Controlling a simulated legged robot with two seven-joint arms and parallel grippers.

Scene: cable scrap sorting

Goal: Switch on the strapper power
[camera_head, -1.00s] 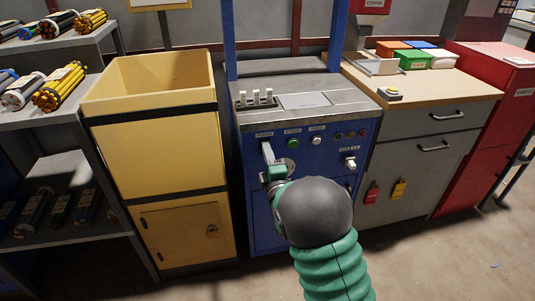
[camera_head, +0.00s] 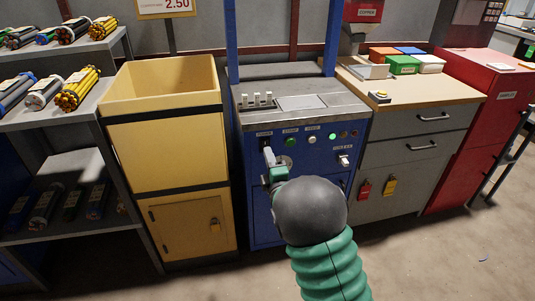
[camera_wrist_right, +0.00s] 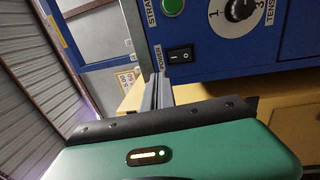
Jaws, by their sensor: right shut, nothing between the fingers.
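The blue strapper (camera_head: 262,215) stands in the middle of the head view, with a row of controls on its front panel. Its black rocker power switch (camera_wrist_right: 180,55) shows in the wrist view beside the POWER label, with white marks. Which way the rocker is pressed I cannot tell. In the head view the switch (camera_head: 264,143) sits at the panel's upper left. My right gripper (camera_head: 268,157) is shut and empty, its fingertips just below the switch and apparently apart from it. In the wrist view the narrow fingers (camera_wrist_right: 158,88) point up beside the panel. My left gripper is not in view.
A green start button (camera_head: 290,142) and a tension dial (camera_wrist_right: 240,8) are close by on the panel. A yellow bin (camera_head: 165,155) stands left, and a grey drawer bench (camera_head: 415,145) right. Open floor lies in front.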

